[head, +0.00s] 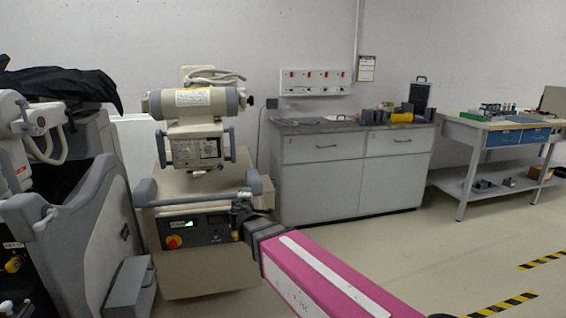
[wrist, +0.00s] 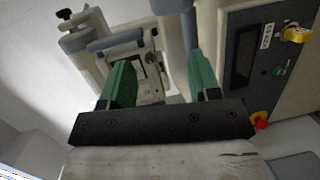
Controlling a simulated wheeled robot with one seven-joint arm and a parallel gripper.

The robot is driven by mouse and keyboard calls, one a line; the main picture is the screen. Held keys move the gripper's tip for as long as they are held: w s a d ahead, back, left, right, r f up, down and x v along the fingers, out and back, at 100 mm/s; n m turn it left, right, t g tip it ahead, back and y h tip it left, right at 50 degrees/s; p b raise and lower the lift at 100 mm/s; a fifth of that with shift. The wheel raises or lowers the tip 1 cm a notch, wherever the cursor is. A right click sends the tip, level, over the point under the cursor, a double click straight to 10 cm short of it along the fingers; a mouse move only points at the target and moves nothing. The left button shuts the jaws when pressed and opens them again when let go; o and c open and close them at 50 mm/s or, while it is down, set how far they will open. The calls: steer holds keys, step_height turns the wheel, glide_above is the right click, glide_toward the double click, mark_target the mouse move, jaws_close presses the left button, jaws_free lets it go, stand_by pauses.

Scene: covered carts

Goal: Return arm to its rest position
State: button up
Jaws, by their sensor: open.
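My gripper (head: 243,208) is in front of the beige machine cart (head: 210,277), close to its control panel, at the end of my outstretched pink and white arm. In the wrist view my gripper (wrist: 158,72) shows two green fingers spread apart with nothing between them. The cart's panel (wrist: 262,55) is to the right of the fingers there, with a red knob (wrist: 260,121) and a yellow padlock-like piece (wrist: 297,34). Whether the gripper touches the cart cannot be told.
Another grey machine (head: 85,235) with a black cover (head: 62,84) stands at the left. A grey cabinet (head: 345,183) stands behind, and a workbench (head: 500,125) at the right. Open floor (head: 455,262) with yellow-black tape (head: 505,304) lies at the right.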

steer(key=s+d+f+m+g+h, duration=0.25)
steer(key=d+f+m+g, duration=0.35)
steer(key=d, duration=0.6)
steer(key=s+d+f+m+g+h, duration=0.1)
steer(key=d+f+m+g+h, duration=0.2)
steer(key=d+f, duration=0.6)
steer(key=s+d+f+m+g+y, duration=0.2)
steer(key=s+d+f+m+g, duration=0.1)
steer(key=s+d, duration=0.3)
steer(key=s+d+f+m+g+y, duration=0.3)
steer(key=s+d+f+m+g, duration=0.1)
steer(key=s, duration=0.4)
steer(key=shift+d+f+m+g, duration=0.3)
steer(key=shift+d+f+m, duration=0.45)
steer(key=shift+d+m, duration=0.2)
